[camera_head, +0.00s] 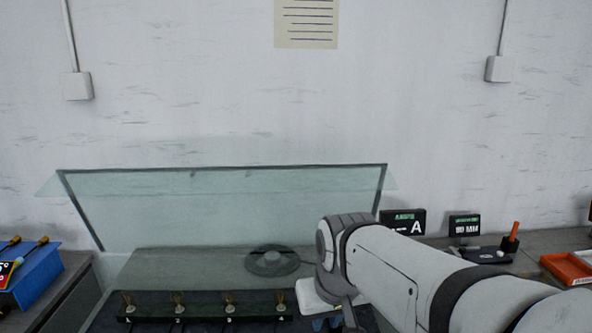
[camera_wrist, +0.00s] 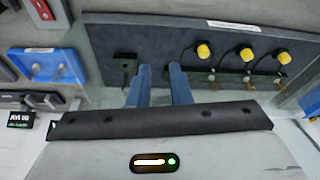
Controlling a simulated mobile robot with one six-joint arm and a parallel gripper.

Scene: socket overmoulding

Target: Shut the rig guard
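The rig guard (camera_head: 220,205) is a clear, greenish panel with a dark frame. It stands raised and tilted up behind the rig in the head view. Below it, the rig's dark bed carries a green strip (camera_head: 205,306) with several brass-coloured pieces. In the wrist view the dark rig plate (camera_wrist: 150,38) shows several yellow-capped leads (camera_wrist: 246,54). My gripper (camera_wrist: 158,72) has two blue fingers standing apart with nothing visible between them, over the rig plate. I cannot tell whether the fingers touch anything.
A blue bin (camera_head: 38,277) with tools stands at the left. A round grey disc (camera_head: 272,261) lies behind the green strip. At the right are dark label signs (camera_head: 403,222), a holder with an orange-handled tool (camera_head: 511,238) and an orange tray (camera_head: 567,269).

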